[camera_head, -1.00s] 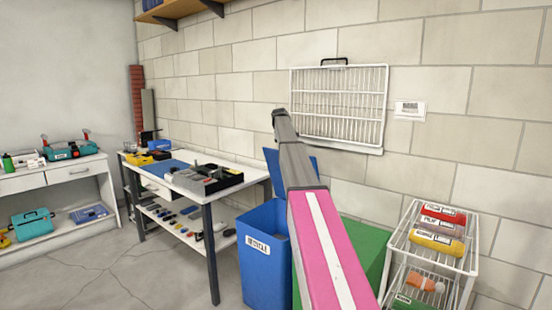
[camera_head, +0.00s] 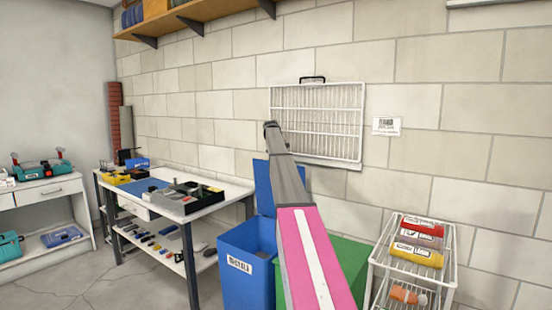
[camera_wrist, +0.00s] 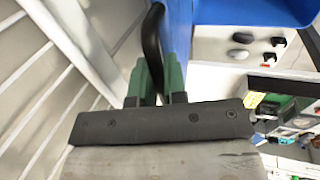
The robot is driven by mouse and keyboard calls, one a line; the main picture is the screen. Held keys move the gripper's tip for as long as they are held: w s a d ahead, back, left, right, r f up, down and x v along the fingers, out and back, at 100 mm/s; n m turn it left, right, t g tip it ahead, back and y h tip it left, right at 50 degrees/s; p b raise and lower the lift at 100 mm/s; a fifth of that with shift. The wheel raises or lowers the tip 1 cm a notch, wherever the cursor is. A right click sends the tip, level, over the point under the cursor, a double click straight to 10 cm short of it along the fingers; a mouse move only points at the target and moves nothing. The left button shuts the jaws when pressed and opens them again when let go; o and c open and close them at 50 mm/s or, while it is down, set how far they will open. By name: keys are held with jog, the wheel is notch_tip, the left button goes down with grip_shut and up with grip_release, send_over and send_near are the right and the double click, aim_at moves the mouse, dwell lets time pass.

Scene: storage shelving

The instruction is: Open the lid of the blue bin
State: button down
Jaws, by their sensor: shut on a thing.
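The blue bin (camera_head: 240,272) with a white label stands on the floor in front of the wall, partly behind my arm. Its blue lid (camera_head: 263,185) is raised and stands about upright at the back of the bin. In the wrist view the lid (camera_wrist: 179,30) is seen nearly edge-on, with a black curved handle (camera_wrist: 152,42) on it. My gripper (camera_wrist: 158,75) has its green fingers shut on this handle. In the head view the gripper's fingers cannot be made out.
A green bin (camera_head: 348,262) stands right of the blue one, and a white wire rack (camera_head: 372,268) with bottles is farther right. A workbench (camera_head: 228,190) stands left of the bin. A white grille (camera_head: 318,122) hangs on the wall close behind my arm.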

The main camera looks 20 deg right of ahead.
jog(key=c, duration=1.2)
grip_release()
jog(key=v, duration=1)
jog(key=shift+r, duration=0.4)
jog(key=shift+a+f, duration=0.1)
